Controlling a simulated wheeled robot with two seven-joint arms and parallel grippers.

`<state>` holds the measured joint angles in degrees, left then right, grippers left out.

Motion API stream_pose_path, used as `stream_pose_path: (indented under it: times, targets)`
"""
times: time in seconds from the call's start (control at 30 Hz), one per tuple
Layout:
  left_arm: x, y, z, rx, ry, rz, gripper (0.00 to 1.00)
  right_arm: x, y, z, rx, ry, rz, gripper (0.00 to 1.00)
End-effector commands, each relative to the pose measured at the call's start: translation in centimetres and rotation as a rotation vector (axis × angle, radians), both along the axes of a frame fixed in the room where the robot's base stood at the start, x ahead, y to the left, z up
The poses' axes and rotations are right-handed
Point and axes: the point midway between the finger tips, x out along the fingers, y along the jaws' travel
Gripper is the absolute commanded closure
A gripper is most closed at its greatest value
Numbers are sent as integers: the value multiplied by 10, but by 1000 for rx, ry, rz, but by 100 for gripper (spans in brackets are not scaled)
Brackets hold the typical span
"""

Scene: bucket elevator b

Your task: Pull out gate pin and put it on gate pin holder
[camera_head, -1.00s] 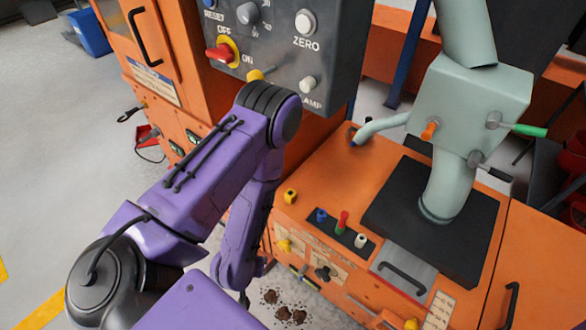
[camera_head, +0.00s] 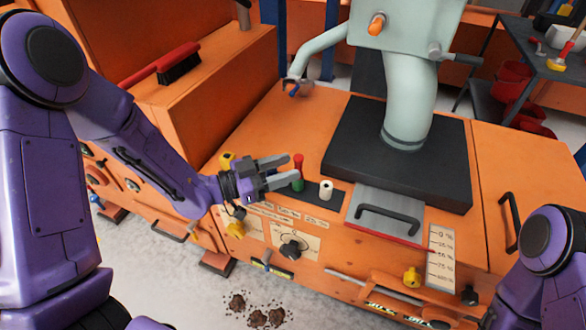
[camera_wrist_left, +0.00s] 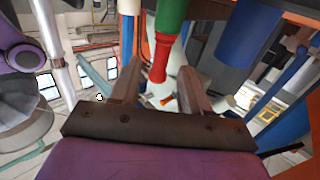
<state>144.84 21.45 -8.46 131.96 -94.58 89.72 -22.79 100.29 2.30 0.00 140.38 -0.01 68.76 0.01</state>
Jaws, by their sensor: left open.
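A red-and-green pin (camera_head: 298,160) stands upright in a black strip (camera_head: 312,194) on the orange cabinet top, beside a white pin (camera_head: 326,190). I cannot tell which part is the gate pin or its holder. My left gripper (camera_head: 291,169) is open, its fingers pointing right at the red-and-green pin. In the left wrist view this pin (camera_wrist_left: 164,50) shows between the fingers (camera_wrist_left: 158,92), with no clear contact. A blue pin (camera_wrist_left: 246,35) shows there at right; in the head view the gripper hides it. My right gripper is out of view.
A black plate with a grey-green column (camera_head: 408,110) stands behind the strip. A handled grey slide plate (camera_head: 385,212) lies to its right. Yellow knobs (camera_head: 412,278) sit on the cabinet front. A red-handled brush (camera_head: 180,64) lies on a ledge at left.

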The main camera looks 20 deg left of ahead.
Motion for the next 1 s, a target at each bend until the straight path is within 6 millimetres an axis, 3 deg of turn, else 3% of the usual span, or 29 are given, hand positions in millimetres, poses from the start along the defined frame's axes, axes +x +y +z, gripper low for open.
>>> stream_pose_path:
  times: [0.2, 0.53, 0.7, 1.0]
  targets:
    - [22, -24, -1, 1, 1, -1, 54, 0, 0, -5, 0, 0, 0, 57]
    - [27, -29, 0, -1, 1, 1, 54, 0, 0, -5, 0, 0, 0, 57]
    - [27, -29, 0, -1, 1, 1, 100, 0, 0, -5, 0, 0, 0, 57]
    - [27, -29, 2, -1, 1, 2, 100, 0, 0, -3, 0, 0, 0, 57]
